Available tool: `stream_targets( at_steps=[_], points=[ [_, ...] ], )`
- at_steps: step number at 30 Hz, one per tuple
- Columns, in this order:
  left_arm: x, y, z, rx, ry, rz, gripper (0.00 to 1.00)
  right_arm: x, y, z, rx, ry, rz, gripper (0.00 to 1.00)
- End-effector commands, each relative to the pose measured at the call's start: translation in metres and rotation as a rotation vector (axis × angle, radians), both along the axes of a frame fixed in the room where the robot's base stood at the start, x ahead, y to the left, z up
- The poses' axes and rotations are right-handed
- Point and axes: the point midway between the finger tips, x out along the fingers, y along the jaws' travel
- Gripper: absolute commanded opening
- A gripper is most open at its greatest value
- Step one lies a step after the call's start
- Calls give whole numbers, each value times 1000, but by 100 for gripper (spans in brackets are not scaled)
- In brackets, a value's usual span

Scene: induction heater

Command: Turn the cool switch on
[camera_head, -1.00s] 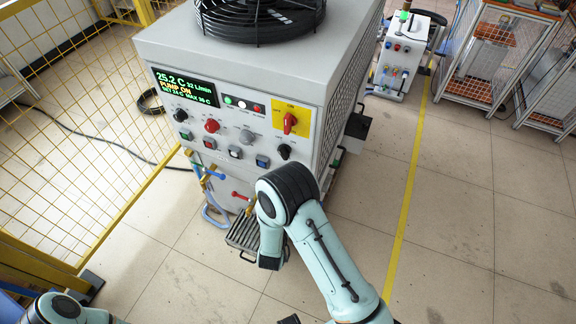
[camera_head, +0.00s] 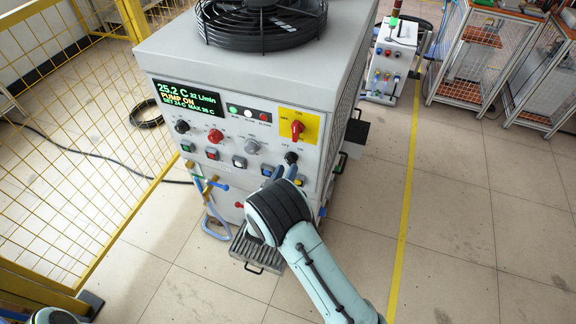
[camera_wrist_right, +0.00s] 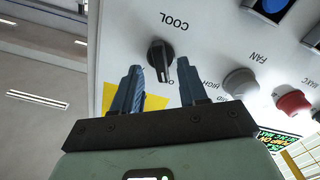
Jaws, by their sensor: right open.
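The cool switch is a black rotary knob (camera_head: 291,157) at the lower right of the cabinet's front panel, below the yellow plate. In the right wrist view the knob (camera_wrist_right: 161,54), labelled COOL, appears upside down with its ridge near upright in the picture. My right gripper (camera_head: 282,172) is in front of the panel just below the knob. In the wrist view its open fingers (camera_wrist_right: 162,78) lie on either side of the knob, with a gap to each; contact is not visible. My left gripper is out of view.
The panel also has a red rotary switch on a yellow plate (camera_head: 310,122), a grey knob (camera_head: 252,147), a red knob (camera_head: 215,136) and several buttons. The display (camera_head: 188,99) reads PUMP ON.

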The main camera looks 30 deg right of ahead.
Motion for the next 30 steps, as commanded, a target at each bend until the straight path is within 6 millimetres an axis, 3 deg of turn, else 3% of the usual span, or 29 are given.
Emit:
stream_targets(
  at_steps=[6,15,16,18,20,30],
  points=[
    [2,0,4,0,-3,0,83,13,-15,-1,1,1,0,43],
    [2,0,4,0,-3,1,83,15,-17,-1,1,1,1,43],
    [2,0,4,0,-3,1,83,15,-17,-1,1,1,1,39],
    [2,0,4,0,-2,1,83,15,-17,-1,1,1,1,16],
    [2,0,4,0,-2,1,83,15,-17,-1,1,1,1,0],
    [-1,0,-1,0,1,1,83,14,-17,-2,18,-18,0,0]
  ],
)
